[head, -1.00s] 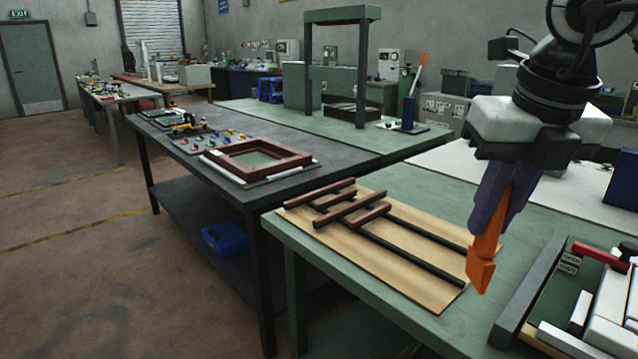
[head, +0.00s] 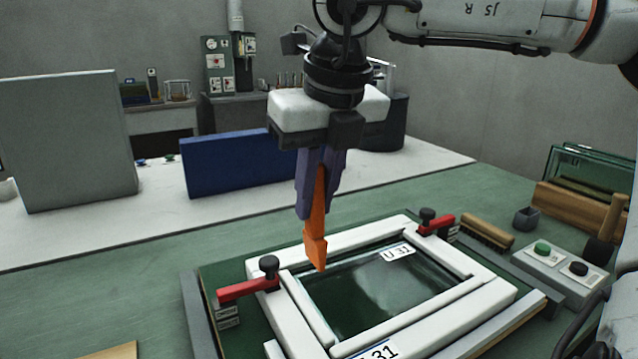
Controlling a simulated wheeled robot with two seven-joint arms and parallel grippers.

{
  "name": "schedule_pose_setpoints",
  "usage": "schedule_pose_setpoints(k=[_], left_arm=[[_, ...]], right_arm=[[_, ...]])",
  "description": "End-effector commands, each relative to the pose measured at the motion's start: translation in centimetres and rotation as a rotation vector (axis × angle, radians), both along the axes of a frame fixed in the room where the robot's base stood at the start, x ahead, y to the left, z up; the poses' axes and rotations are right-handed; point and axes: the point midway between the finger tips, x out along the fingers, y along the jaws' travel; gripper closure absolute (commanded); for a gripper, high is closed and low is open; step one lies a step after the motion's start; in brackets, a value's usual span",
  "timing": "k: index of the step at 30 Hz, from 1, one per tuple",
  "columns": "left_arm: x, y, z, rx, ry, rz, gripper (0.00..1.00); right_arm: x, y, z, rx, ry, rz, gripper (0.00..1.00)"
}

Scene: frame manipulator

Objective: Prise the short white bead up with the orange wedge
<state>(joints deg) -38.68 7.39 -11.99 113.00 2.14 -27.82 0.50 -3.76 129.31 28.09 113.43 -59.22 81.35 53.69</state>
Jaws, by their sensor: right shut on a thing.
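My right gripper (head: 318,200), with purple fingers, is shut on the orange wedge (head: 317,240) and points it down. The wedge's tip is over the far left part of the white frame (head: 275,318), near the glass (head: 375,285). I cannot tell whether it touches anything. Short white beads lie along the glass: a left one (head: 308,308), just in front and left of the tip, and a right one (head: 440,258). Both look seated in the frame. A longer white bead (head: 410,315) runs along the near side. My left gripper is out of view.
Red clamps with black knobs stand at the frame's left (head: 248,289) and far right (head: 437,226). The green bench at left is mostly clear.

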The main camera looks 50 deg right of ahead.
Motion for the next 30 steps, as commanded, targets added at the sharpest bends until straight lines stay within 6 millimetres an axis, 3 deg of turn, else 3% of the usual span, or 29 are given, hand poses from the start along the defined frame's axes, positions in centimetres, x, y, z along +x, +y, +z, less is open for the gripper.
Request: schedule_pose_setpoints(k=[13, 30], left_arm=[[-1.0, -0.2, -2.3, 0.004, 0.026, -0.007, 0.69], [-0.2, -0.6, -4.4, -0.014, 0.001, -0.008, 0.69]], right_arm=[[-0.2, -0.2, -2.6, 0.002, 0.0, -0.006, 1.0], [-0.2, -0.2, -7.4, 0.0, -0.001, -0.005, 1.0]])
